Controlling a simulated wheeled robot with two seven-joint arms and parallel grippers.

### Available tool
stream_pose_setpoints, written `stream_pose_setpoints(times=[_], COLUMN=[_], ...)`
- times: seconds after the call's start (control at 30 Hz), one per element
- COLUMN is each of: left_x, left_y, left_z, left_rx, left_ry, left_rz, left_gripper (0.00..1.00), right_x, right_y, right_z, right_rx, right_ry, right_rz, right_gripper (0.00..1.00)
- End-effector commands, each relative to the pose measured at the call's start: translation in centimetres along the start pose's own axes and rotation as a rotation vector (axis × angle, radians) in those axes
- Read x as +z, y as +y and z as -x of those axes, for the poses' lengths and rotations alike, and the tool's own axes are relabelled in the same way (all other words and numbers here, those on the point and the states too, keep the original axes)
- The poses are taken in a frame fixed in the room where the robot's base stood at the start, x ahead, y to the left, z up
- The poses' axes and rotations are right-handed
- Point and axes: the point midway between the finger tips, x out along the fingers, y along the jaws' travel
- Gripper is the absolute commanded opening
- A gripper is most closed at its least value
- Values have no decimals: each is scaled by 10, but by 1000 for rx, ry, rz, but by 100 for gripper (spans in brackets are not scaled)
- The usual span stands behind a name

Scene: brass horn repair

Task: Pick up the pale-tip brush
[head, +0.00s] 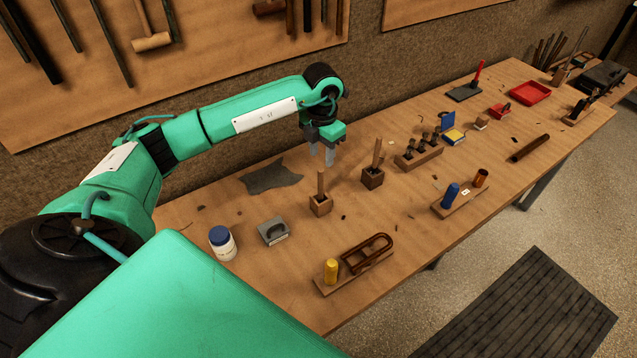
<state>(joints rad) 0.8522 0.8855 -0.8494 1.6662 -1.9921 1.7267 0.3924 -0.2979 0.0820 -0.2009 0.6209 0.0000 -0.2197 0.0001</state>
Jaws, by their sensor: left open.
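Two upright wooden handles stand in small wooden block holders on the bench. The nearer handle (321,184) stands straight in a light brown block (320,208). The farther handle (377,153) leans slightly in a dark brown block (372,179). Either may be a brush; I cannot tell which has a pale tip. My left gripper (324,157) is open and empty, fingers pointing down. In the picture it shows above the nearer handle and to the left of the farther one, apart from both. My right gripper is not in view.
A grey cloth (271,177), a white jar with blue lid (222,243) and a grey box-like tool (273,231) lie left on the bench (420,230). A rack with dark tools (419,157) stands right of the dark block. Front stands hold a yellow cylinder (331,271) and blue cylinder (451,196).

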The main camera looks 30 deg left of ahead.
Motion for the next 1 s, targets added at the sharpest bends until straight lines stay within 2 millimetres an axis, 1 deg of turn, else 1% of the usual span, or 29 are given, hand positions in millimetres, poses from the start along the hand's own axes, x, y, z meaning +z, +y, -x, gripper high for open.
stream_pose_setpoints(times=[0.03,0.1,0.2,0.37,0.47,0.57,0.67,0.7,0.8,1.0], left_x=[-1,-1,0,0,-1,-2,-3,-3,-2,-2], left_y=[0,-1,-1,-1,-1,-1,-1,-1,-1,-1], left_z=[-8,-21,-36,-46,-52,-63,-76,-82,-94,-99], left_rx=[-1,-1,-1,-1,-1,-3,-2,-3,-2,-1], left_ry=[5,4,2,0,0,2,2,2,1,-1], left_rz=[1,0,-1,-1,0,0,0,0,-1,-2], left_gripper=[41,41,41,41,41,41,41,41,41,41], right_x=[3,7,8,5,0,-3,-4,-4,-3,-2], right_y=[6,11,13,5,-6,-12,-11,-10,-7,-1], right_z=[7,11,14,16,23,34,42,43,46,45], right_rx=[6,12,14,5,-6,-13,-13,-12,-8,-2], right_ry=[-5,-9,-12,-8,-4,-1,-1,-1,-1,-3], right_rz=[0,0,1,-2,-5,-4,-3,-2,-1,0], right_gripper=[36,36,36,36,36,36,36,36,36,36])
